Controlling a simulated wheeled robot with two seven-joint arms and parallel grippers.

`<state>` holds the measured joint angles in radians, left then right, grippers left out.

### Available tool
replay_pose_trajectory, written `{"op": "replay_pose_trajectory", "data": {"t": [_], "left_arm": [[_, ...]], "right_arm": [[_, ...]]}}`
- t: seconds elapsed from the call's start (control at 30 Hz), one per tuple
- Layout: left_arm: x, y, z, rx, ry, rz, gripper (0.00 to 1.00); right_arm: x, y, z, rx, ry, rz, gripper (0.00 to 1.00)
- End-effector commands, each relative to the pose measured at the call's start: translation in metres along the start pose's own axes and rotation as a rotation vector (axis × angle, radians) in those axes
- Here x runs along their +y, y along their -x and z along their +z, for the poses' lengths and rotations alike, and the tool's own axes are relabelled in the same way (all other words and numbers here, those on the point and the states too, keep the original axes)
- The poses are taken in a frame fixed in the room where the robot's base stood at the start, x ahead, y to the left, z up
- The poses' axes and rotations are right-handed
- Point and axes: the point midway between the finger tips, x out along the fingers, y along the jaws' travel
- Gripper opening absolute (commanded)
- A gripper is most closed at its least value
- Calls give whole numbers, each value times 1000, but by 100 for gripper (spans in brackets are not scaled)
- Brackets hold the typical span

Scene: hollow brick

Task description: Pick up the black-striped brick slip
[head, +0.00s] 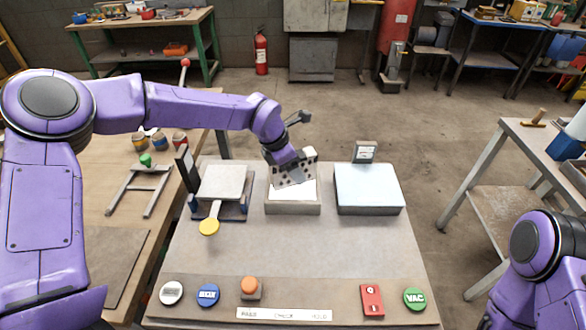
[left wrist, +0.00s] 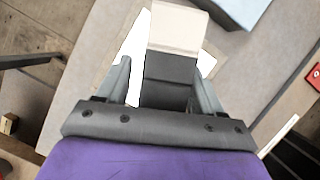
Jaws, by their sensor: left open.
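A pale plate with dark spots (head: 302,171) stands tilted at the white-lined tray (head: 293,207) in the middle of the bench, partly hidden by my left gripper (head: 291,171). In the left wrist view a block with a cream end (left wrist: 178,27) and a dark grey-black part (left wrist: 169,68) lies between the two fingers of my left gripper (left wrist: 164,85). The fingers are open, and I cannot tell whether they touch it. No clear black stripes show, so I cannot tell whether this is the black-striped brick slip. My right gripper is out of view.
Buttons, including an orange one (head: 249,285) and a red switch (head: 371,300), line the front edge.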

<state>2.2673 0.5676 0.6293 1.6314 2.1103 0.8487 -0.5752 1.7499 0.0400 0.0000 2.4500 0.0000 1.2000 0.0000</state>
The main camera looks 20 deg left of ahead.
Motion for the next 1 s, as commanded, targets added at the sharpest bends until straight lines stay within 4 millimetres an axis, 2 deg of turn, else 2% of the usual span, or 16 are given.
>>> {"op": "replay_pose_trajectory", "data": {"t": [0.03, 0.2, 0.47, 0.63, 0.73, 0.93, 1.0], "left_arm": [[0, 0, 0, 0, 0, 0, 57], [0, 0, 0, 1, 1, -1, 2], [0, 1, 1, 0, 0, 0, 0], [0, 14, 6, -3, 1, 1, 0], [0, 34, 14, -5, 0, 2, 0], [-26, 99, -2, -9, 0, 2, 0], [-39, 114, -16, -8, 0, 0, 0]], "right_arm": [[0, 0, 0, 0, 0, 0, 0], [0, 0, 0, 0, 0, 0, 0], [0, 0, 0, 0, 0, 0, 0], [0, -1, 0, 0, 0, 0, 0], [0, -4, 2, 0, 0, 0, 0], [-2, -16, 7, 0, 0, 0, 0], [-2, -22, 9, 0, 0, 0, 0]]}}
